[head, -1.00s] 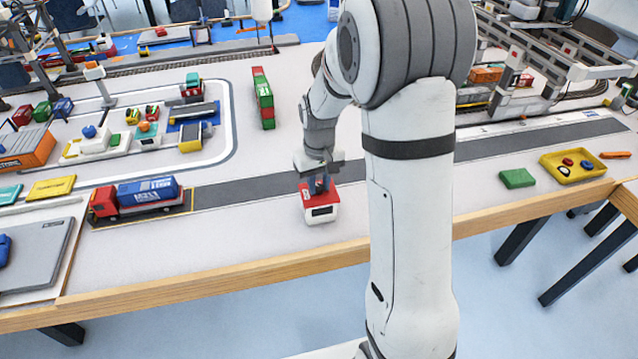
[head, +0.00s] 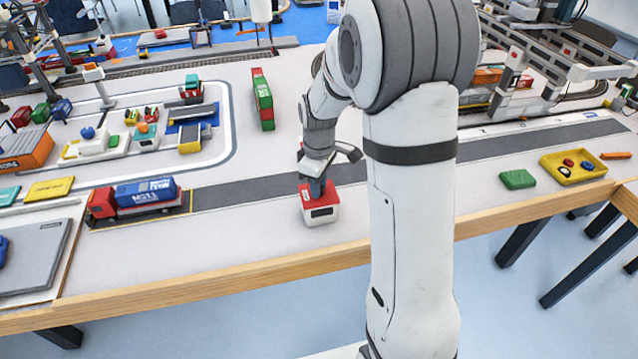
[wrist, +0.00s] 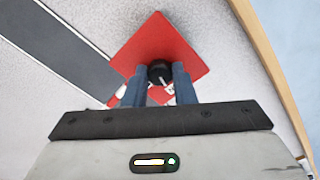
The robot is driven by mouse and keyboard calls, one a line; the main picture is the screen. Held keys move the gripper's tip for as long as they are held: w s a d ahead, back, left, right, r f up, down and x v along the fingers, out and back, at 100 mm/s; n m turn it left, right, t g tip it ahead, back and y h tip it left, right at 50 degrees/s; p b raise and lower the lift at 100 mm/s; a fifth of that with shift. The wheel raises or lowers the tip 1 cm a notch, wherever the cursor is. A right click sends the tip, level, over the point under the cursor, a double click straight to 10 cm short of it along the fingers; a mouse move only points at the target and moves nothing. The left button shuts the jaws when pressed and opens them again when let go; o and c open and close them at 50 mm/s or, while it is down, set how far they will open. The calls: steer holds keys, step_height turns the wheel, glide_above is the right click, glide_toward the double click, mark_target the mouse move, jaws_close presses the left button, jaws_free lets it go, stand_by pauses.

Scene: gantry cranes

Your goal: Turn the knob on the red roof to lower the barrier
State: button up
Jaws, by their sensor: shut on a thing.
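A small white booth with a red roof (head: 318,197) stands near the front edge of the table. In the wrist view the red roof (wrist: 192,50) shows turned like a diamond, with a round black knob (wrist: 160,70) on it. My gripper (head: 317,185) is over the roof, pointing down. In the wrist view its two blue fingers (wrist: 160,76) are shut on the black knob, one on each side. A bit of red and white shows beside the left finger, too little to tell what it is. I cannot make out the barrier in the head view; my arm hides part of the road.
A red truck with a blue container (head: 146,195) stands on the grey road (head: 240,191) left of the booth. A green block (head: 517,179) and a yellow tray (head: 572,167) lie at the right. The wooden table edge (head: 270,270) is close in front.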

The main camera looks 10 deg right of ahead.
stand_by(0.4)
steer(key=o, duration=1)
steer(key=shift+r, duration=3.95)
